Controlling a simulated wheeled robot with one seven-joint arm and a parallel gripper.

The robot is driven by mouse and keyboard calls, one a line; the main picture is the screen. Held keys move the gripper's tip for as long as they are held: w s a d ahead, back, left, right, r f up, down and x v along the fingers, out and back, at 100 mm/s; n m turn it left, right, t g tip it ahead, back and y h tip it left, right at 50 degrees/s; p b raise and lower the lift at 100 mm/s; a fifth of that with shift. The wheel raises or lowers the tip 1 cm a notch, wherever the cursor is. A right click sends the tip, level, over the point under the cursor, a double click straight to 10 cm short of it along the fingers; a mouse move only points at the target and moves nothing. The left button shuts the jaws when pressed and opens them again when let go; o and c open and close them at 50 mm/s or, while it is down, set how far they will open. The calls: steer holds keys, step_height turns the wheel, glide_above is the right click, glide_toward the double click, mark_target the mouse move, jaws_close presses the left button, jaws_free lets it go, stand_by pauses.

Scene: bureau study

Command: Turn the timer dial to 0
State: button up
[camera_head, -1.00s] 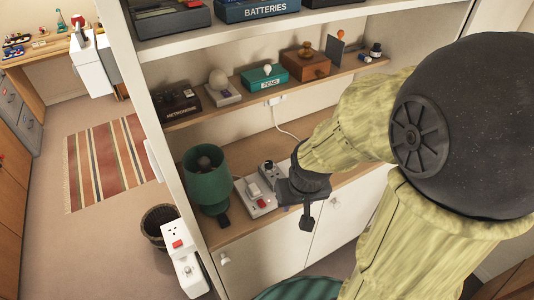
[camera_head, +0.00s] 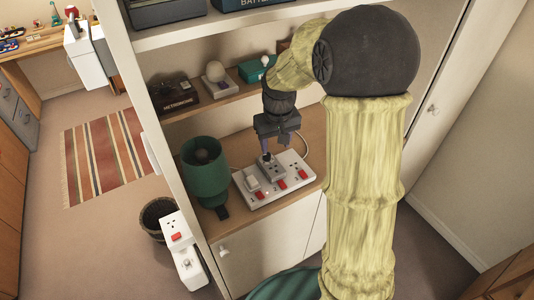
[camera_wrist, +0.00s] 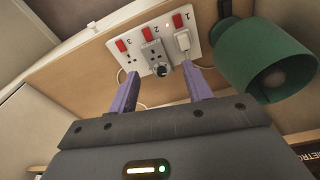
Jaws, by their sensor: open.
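The timer is a grey box (camera_head: 271,172) plugged into the middle socket, marked 2, of a white power strip (camera_head: 258,202) on the wooden counter. In the wrist view its round dial (camera_wrist: 161,71) projects from the lower part of the grey box (camera_wrist: 154,52). The dial's markings are too small to read. My gripper (camera_head: 268,155) is above the timer, pointing down. In the wrist view my gripper (camera_wrist: 161,71) is open, its two purple fingers on either side of the dial and apart from it.
A white plug (camera_wrist: 183,42) sits in socket 1, close to one finger. The strip has red switches. A green lamp (camera_head: 206,178) stands left of the strip. A shelf (camera_head: 215,105) with a metronome box (camera_head: 175,97) runs behind. Bare counter (camera_head: 311,159) lies to the right.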

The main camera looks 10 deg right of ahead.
steer(key=n+g, duration=0.1)
glide_above(267, 157)
steer(key=w, duration=0.1)
steer(key=f, duration=0.1)
steer(key=shift+w+d+f, duration=0.1)
steer(key=shift+d+f, duration=0.05)
steer(key=shift+d, duration=0.15)
step_height(267, 157, down, 17)
steer(key=p, duration=0.5)
steer(key=shift+a+f, duration=0.15)
steer(key=shift+f, duration=0.05)
steer(key=c, duration=1)
